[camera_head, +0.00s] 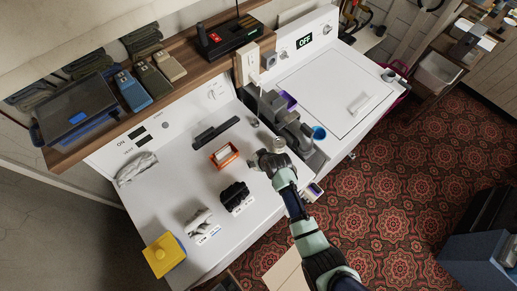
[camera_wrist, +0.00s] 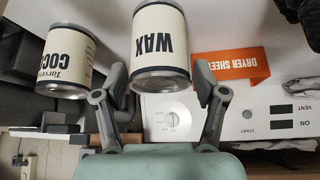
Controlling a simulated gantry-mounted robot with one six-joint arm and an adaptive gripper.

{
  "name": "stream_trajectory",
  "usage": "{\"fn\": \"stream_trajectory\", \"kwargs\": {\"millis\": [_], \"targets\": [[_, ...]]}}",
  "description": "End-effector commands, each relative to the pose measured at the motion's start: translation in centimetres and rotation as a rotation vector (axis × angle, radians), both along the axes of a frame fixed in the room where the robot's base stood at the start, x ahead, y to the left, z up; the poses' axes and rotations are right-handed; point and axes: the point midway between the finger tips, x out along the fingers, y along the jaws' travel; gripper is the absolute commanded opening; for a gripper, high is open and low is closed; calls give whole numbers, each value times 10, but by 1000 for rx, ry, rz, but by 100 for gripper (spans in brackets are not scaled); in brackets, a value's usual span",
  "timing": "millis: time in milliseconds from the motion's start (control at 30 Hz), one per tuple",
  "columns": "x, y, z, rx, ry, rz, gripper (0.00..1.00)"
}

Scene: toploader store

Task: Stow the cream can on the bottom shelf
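My gripper (camera_wrist: 161,82) has its fingers on both sides of a cream-labelled can marked WAX (camera_wrist: 158,40), with the pads seemingly against it near its silver end. The wrist view is upside down. In the head view my gripper (camera_head: 268,158) is over the right end of the white worktop. A small grey can shape (camera_head: 277,145) shows at its tip; I cannot tell which can it is. Which shelf is the bottom shelf is unclear.
On the white worktop (camera_head: 165,195) are an orange dryer-sheet box (camera_head: 224,156), a dark object (camera_head: 235,194) and a yellow box (camera_head: 163,255). A wooden wall shelf (camera_head: 185,90) runs behind. A purple cup (camera_head: 287,101) and blue cup (camera_head: 318,133) stand right of my gripper.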

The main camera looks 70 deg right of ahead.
Motion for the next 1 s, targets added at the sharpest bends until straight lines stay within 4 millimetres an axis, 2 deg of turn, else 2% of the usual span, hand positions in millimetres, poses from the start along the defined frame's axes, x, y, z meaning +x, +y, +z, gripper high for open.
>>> {"fn": "stream_trajectory", "kwargs": {"millis": [400, 733, 833, 1000], "targets": [[0, 0, -1, -1, -2, 0, 83], [-23, 20, 57, -2, -1, -1, 83], [-27, 24, 66, -2, -1, -1, 83], [-29, 26, 69, 0, 0, -1, 83]]}}
